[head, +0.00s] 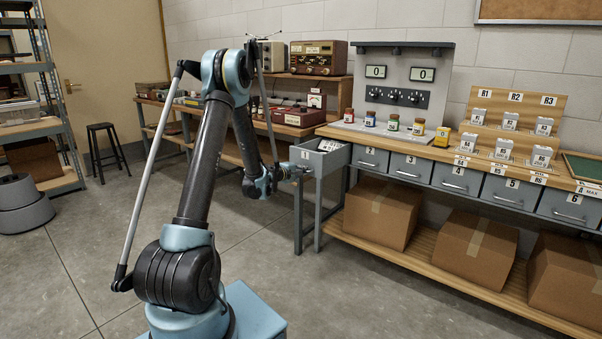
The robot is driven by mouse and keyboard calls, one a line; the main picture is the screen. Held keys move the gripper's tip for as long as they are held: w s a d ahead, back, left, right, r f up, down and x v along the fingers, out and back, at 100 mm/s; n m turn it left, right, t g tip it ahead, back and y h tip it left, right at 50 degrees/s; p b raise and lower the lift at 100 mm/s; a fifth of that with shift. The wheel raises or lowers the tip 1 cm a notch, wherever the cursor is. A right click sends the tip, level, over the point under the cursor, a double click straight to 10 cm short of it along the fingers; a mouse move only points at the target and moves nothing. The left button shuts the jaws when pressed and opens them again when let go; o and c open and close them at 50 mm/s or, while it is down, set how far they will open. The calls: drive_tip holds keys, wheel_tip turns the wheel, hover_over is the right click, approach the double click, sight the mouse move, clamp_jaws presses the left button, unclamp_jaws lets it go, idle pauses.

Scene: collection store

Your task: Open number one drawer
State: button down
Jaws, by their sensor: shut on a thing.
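The number one drawer (309,167) is a grey drawer with a "1" label on its front, at the left end of the workbench. It stands pulled out from the bench, and its open top shows some pale and dark contents that are too small to name. My gripper (292,171) is at the front of this drawer, shut on its handle. The handle itself is mostly hidden by the gripper.
Drawers 2 (371,160) to 6 (568,207) are shut along the bench (390,140). Cardboard boxes (370,212) fill the lower shelf. Small jars (393,123) stand on top. A stool (105,145) is at the left. The floor in front is clear.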

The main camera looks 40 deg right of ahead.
drive_tip(key=c, duration=2)
unclamp_jaws()
drive_tip(key=shift+s, duration=0.35)
drive_tip(key=shift+w, duration=0.1)
drive_tip(key=v, duration=1.2)
drive_tip(key=shift+w, duration=0.15)
